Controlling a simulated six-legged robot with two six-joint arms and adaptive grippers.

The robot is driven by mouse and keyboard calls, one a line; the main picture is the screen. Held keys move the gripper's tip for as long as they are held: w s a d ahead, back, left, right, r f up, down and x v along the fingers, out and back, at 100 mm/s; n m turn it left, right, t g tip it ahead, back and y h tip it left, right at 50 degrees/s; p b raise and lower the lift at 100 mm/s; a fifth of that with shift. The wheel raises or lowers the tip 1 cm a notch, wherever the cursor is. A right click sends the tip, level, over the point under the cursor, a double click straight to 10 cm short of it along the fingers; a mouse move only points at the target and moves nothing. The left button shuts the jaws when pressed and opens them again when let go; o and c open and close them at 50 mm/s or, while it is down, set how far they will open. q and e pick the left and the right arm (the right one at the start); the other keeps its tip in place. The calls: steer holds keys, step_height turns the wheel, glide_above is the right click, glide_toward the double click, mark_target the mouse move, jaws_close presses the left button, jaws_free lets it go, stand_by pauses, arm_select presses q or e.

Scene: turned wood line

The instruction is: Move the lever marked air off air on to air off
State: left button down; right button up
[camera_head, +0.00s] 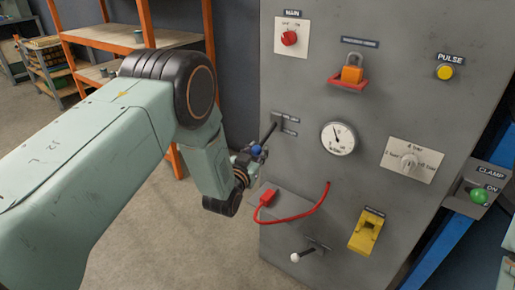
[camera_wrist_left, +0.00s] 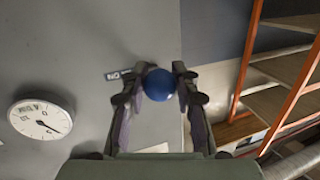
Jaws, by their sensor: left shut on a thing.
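A lever with a dark shaft and a blue ball knob (camera_head: 257,150) stands out from the left edge of the grey panel. Its shaft slants down and left from its mount. Two small dark labels (camera_head: 291,118) sit by the mount, too small to read. My left gripper (camera_head: 251,158) is at the knob, shut on it. In the left wrist view the blue knob (camera_wrist_left: 159,84) sits between the two fingertips (camera_wrist_left: 158,86). A partly covered label (camera_wrist_left: 119,74) shows just left of it. My right gripper is not in view.
The grey panel (camera_head: 305,190) also carries a pressure gauge (camera_head: 338,138), a red cable (camera_head: 305,220), a white-knobbed lever (camera_head: 296,257), a yellow switch (camera_head: 366,232) and an orange padlock (camera_head: 352,73). Orange shelving (camera_head: 130,38) stands behind at left.

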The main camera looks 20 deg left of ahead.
mark_target(257, 146)
arm_select(q)
steer(key=shift+s+a+r+m+g+y+p, duration=0.1)
steer(key=shift+s+r+m+g+y+p, duration=0.1)
steer(key=shift+r+g+p, duration=1.5)
steer(key=shift+s+r+m+g+y+p, duration=0.15)
steer(key=shift+r+g+p, duration=0.5)
steer(key=shift+p, duration=1.9)
steer(key=shift+s+a+r+m+g+y+p, duration=0.1)
steer(key=shift+s+r+m+g+p, duration=0.15)
steer(key=shift+r+g+p, duration=1.4)
steer(key=shift+w+r+t+p, duration=0.35)
steer(key=shift+t+p, duration=0.35)
steer(key=shift+p, duration=0.3)
steer(key=shift+w+d+r+p, duration=0.15)
steer(key=shift+r+p, duration=0.1)
steer(key=shift+r, duration=0.3)
steer(key=shift+w+d+r+p, duration=0.1)
steer(key=shift+w+r+p, duration=0.1)
steer(key=shift+r, duration=0.3)
steer(key=shift+w+r, duration=0.25)
steer(key=shift+r, duration=0.3)
steer(key=c, duration=1.4)
jaws_free()
steer(key=o, duration=0.4)
steer(key=shift+s+f, duration=0.15)
steer(key=shift+f, duration=0.1)
steer(key=shift+s, duration=0.1)
